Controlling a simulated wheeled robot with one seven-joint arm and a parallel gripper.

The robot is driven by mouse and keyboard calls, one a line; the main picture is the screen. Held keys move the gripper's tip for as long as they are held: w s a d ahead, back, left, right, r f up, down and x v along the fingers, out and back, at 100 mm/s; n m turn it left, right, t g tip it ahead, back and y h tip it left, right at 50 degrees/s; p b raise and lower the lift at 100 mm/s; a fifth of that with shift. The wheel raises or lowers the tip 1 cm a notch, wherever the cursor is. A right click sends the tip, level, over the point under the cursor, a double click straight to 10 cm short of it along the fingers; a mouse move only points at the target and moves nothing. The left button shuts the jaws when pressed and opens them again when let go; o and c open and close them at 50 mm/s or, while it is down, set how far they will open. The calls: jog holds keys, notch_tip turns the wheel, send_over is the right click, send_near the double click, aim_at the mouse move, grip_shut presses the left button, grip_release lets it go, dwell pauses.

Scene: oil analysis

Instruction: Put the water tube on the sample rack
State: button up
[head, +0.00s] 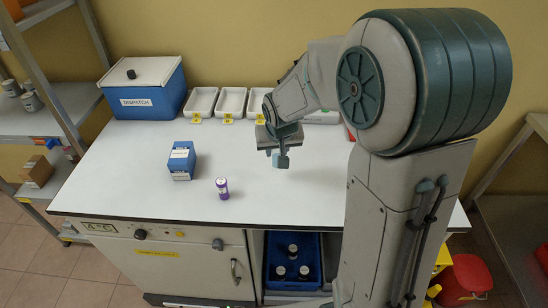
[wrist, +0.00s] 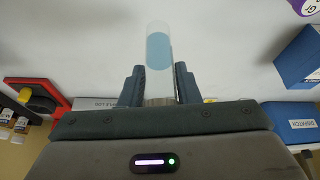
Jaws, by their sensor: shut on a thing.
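My gripper (head: 282,158) is above the right half of the white table in the head view. In the wrist view my gripper (wrist: 159,85) is shut on the water tube (wrist: 159,48), a clear tube with light blue liquid that sticks out past the fingertips. In the head view only a small pale blue part of the tube (head: 276,160) shows by the fingers. The block also shows in the wrist view (wrist: 301,58).
A purple labelled vial (head: 222,188) stands near the blue block. The blue DISPATCH box (head: 150,90) and white trays (head: 232,102) line the back. A blue crate (head: 270,246) with dark bottles sits below the table. The table's middle is clear.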

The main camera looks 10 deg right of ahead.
aim_at(275, 160)
jog(key=shift+w+a+f, duration=0.2)
jog(key=shift+a+f, duration=0.05)
jog(key=shift+f, duration=1.95)
jog(key=shift+f, duration=0.1)
jog(key=shift+f, duration=0.15)
jog(key=o, duration=0.9)
jog(key=shift+o, duration=0.2)
